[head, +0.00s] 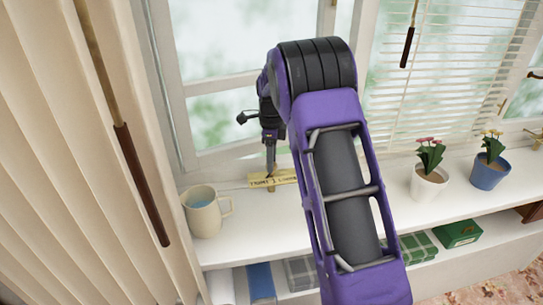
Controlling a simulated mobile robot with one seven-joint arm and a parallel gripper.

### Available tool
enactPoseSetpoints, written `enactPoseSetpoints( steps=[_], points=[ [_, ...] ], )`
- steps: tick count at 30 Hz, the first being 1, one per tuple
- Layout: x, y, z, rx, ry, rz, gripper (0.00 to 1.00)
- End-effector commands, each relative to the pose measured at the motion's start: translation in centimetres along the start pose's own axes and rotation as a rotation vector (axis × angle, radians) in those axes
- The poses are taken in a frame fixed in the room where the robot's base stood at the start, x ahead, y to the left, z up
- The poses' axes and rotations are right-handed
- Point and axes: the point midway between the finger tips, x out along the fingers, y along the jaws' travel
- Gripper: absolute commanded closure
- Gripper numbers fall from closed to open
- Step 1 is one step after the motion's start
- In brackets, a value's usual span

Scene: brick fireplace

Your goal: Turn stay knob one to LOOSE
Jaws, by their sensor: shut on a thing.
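A small yellow label plate (287,177) stands at the window side of the white sill. Its lettering is small; I make out a "1" and what looks like "LOOSE" at its right end. I cannot tell which way the knob points. A small brown piece (271,188) shows just below the plate.
A cream mug (204,214) stands on the sill to the left. White (428,187) and blue (487,173) flower pots stand to the right. A pleated curtain (60,150) with a hanging brown-handled wand (141,185) fills the left. Books and a green box (457,232) sit on the shelf below.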

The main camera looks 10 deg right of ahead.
Motion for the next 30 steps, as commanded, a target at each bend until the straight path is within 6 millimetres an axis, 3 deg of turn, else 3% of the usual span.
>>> enactPoseSetpoints(
  steps=[30],
  points=[
    [-0.08, 0.01, 0.01, -0.964, -0.001, 0.000, 1.00]
  ],
)
